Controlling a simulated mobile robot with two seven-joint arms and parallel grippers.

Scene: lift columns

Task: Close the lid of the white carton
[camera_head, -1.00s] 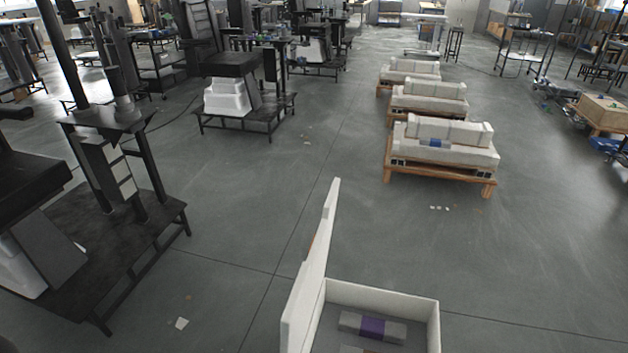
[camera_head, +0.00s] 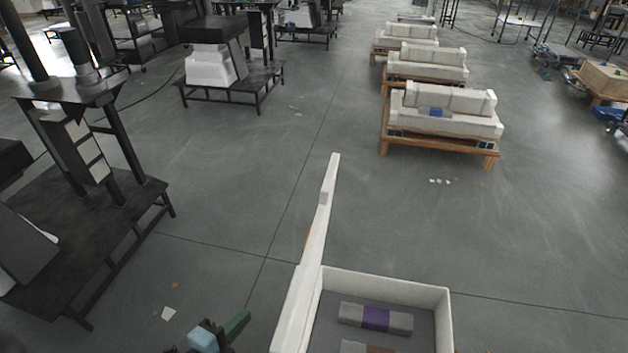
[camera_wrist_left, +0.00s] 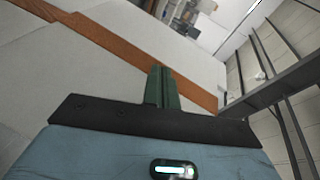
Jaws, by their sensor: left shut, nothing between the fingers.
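The white carton (camera_head: 388,279) stands at the bottom of the head view, its near part cut off. Its lid (camera_head: 312,250) stands up, about upright, along the carton's left side and is seen nearly edge-on. My left gripper (camera_head: 240,320) is shut and empty, left of the lid on its outer side, with a gap visible between them in the head view. In the left wrist view, the shut green fingers (camera_wrist_left: 162,86) point toward a white surface with a brown-orange strip, likely the lid's outer face; whether they touch it I cannot tell. My right gripper is not in view.
Inside the carton lie a grey bar with a purple band (camera_head: 376,318) and another with a brown band (camera_head: 366,347). A black workstation (camera_head: 85,225) stands at the left. Wooden pallets with white blocks (camera_head: 440,130) stand beyond.

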